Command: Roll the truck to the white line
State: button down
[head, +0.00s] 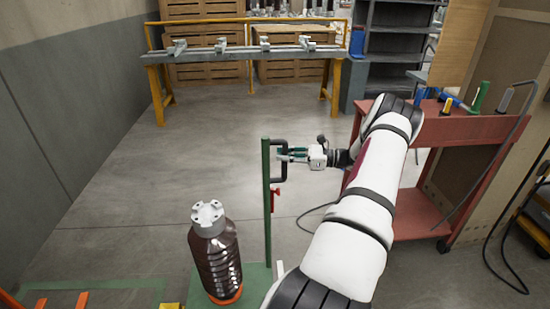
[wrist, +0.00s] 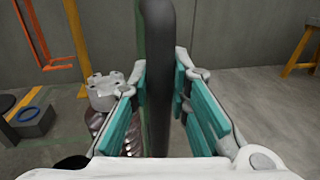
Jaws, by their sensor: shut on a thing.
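The truck has a green platform (head: 255,283), an upright green post (head: 266,200) and a black handle (head: 283,178) on the post's right side. A brown ribbed insulator (head: 218,262) with a grey metal cap stands upright on the platform. My gripper (head: 290,154) is shut on the handle; in the wrist view the dark handle bar (wrist: 158,80) runs upright between the teal finger pads. A short white strip (head: 280,268) shows beside the post, partly behind my arm; I cannot tell whether it is the white line.
A red cart (head: 440,165) with tools stands at the right, close to my arm. An orange-legged bench (head: 245,54) stands at the back. A grey wall (head: 80,90) bounds the left. The floor (head: 150,180) between truck and bench is clear.

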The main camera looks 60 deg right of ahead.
jog(key=shift+d+v, duration=0.25)
jog(key=shift+v, duration=1.45)
jog(key=shift+w, duration=0.1)
jog(key=c, duration=1.5)
grip_release()
jog(key=v, duration=1.2)
